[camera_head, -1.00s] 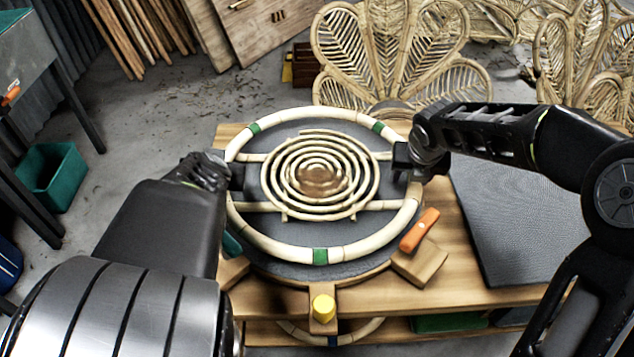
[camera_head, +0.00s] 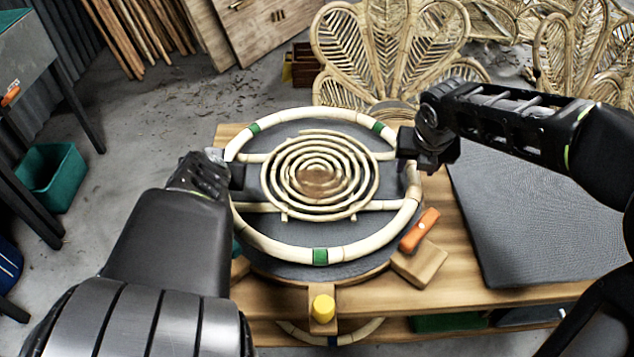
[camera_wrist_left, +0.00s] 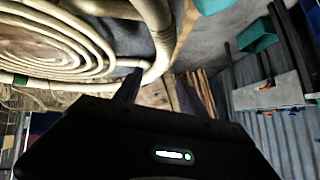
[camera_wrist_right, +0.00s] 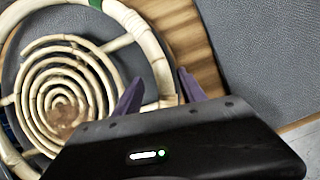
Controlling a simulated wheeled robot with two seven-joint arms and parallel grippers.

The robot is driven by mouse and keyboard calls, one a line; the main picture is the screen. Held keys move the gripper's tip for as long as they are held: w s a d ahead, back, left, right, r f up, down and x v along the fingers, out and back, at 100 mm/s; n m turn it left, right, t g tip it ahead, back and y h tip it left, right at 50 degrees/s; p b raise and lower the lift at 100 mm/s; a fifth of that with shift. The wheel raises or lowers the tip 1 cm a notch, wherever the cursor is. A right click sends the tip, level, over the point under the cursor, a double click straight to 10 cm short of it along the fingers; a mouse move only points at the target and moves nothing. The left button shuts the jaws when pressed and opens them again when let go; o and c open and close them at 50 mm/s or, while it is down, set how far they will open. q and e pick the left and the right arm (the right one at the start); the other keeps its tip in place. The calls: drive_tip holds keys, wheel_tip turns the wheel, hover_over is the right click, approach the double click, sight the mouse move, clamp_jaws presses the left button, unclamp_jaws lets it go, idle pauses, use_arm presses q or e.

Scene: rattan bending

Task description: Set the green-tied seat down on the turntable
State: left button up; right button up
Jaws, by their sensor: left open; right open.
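The green-tied seat (camera_head: 274,248) is a pale rattan ring with green ties and a spiral coil in its middle. It lies flat on the dark round turntable (camera_head: 300,270) in the head view. My left gripper (camera_head: 236,172) is open at the ring's left side. In the left wrist view the ring (camera_wrist_left: 158,40) passes close by its fingers (camera_wrist_left: 158,90). My right gripper (camera_head: 408,152) is open at the ring's right side. In the right wrist view its fingers (camera_wrist_right: 160,92) stand apart near the ring's outer edge (camera_wrist_right: 150,50). Whether either touches the ring is unclear.
An orange-handled clamp (camera_head: 420,230) and a yellow knob (camera_head: 323,308) sit at the turntable's front edge. A dark mat (camera_head: 535,215) covers the bench's right side. Rattan chair backs (camera_head: 390,50) stand behind. Another ring (camera_head: 350,335) with a blue tie lies underneath.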

drive_tip(key=v, duration=0.6)
use_arm(q)
drive_tip(key=shift+a, duration=0.15)
use_arm(e)
drive_tip(key=shift+f, duration=0.1)
drive_tip(key=shift+f+b, duration=0.4)
drive_tip(key=shift+b, duration=0.05)
drive_tip(key=shift+f+b, duration=0.3)
use_arm(q)
drive_tip(key=a, duration=0.1)
drive_tip(key=s+a, duration=0.1)
drive_tip(key=a, duration=0.3)
drive_tip(key=shift+s+a, duration=0.25)
drive_tip(key=shift+s, duration=0.15)
wheel_tip(320, 180, up, 9)
drive_tip(key=p, duration=0.8)
use_arm(e)
wheel_tip(320, 180, up, 8)
